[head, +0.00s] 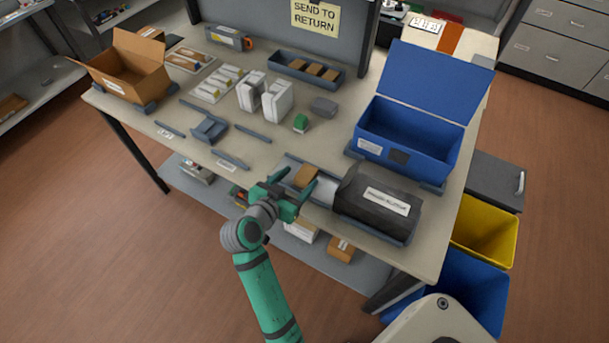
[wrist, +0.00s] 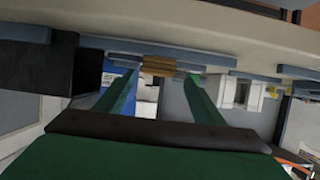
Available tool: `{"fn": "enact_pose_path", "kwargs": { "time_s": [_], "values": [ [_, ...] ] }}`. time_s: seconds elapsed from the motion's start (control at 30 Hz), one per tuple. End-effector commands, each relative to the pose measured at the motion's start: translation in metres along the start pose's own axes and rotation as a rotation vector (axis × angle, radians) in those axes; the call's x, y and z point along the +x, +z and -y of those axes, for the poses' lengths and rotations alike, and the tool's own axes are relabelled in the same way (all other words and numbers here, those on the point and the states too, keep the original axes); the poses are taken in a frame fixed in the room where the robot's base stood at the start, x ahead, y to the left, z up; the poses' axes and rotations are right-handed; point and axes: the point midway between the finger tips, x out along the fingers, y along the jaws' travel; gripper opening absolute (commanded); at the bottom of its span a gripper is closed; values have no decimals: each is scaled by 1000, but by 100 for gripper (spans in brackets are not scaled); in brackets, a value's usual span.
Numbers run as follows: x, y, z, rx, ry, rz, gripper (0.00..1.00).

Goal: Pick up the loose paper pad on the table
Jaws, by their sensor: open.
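A small tan block (head: 306,175), which looks like the loose paper pad, lies at the left end of the grey front tray (head: 285,163), near the table's front edge. In the wrist view, which appears upside down, the tan block (wrist: 158,66) shows between and beyond the fingertips. My gripper (head: 292,184) is open and empty at the table's front edge, close to the block. Its two green fingers point toward the tray in the wrist view (wrist: 160,78). I cannot tell the exact gap between fingers and block.
A back tray (head: 283,69) holds similar tan blocks. White upright packs (head: 277,101) stand mid-table. An open blue bin (head: 413,140) is at right, an open carton (head: 127,68) at left.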

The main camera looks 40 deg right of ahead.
Motion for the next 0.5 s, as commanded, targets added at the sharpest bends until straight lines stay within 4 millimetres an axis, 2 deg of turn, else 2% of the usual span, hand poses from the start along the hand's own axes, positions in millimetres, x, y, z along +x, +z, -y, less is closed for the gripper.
{"fn": "enact_pose_path", "kwargs": {
  "time_s": [0.3,0.5],
  "values": [
    [36,3,1,-4,-7,-1,62],
    [48,4,2,-4,-9,0,62]
  ]
}}
